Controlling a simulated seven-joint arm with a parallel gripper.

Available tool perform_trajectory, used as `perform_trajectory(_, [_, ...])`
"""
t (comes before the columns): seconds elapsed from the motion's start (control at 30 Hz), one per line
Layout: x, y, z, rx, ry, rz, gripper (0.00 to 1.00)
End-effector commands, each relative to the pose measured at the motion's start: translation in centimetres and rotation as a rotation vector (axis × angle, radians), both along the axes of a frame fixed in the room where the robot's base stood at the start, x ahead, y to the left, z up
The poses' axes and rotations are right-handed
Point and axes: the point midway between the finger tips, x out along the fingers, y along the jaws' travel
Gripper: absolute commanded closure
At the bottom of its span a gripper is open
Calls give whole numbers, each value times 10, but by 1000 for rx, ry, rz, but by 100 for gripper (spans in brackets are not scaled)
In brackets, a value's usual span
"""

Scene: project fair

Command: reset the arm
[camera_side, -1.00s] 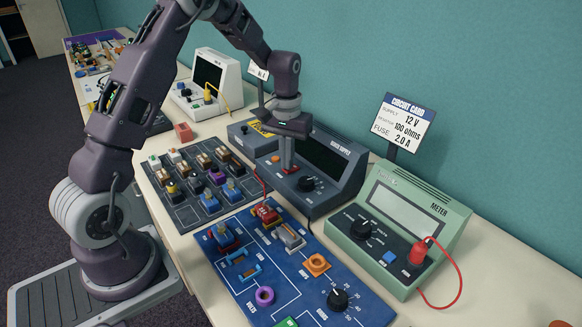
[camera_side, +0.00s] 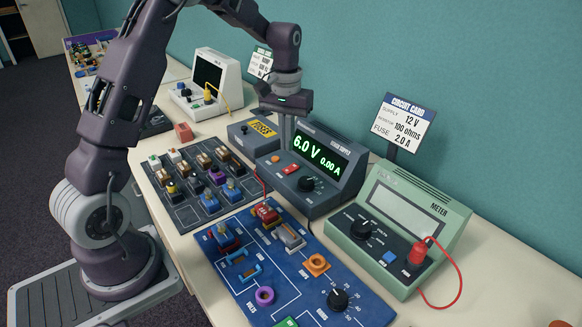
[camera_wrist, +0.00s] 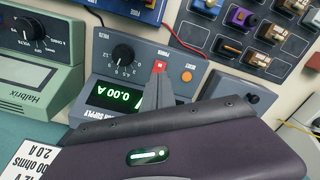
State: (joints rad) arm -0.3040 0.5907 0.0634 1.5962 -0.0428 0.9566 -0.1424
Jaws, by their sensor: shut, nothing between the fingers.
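My gripper (camera_side: 286,144) is shut with nothing in it, pointing down above the power supply (camera_side: 345,192). The supply's display (camera_side: 319,154) is lit and reads 6.0 V and 0.00 A. Its red switch (camera_side: 291,170) is just below my fingertips, with a gap between them. In the wrist view my shut fingers (camera_wrist: 158,82) are close to the red switch (camera_wrist: 160,66), in front of the lit display (camera_wrist: 117,97). The dark knob (camera_side: 307,184) and an orange button (camera_side: 275,159) are on the same panel.
The green meter (camera_side: 398,230) with a red lead stands to the right, its screen blank. The blue circuit board (camera_side: 290,285) and a grey tray of parts (camera_side: 170,195) lie in front. A fuse box (camera_side: 252,133) and circuit card (camera_side: 402,120) stand close by.

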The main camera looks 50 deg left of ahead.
Motion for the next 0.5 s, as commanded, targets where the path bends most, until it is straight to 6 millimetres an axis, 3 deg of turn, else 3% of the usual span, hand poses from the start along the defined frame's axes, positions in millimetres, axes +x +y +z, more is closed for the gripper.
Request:
perform_trajectory(0.4, [-1, -1, 11, 1, -3, -3, 100])
perform_trajectory(0.5, [-13, -18, 39, 9, -43, -40, 100])
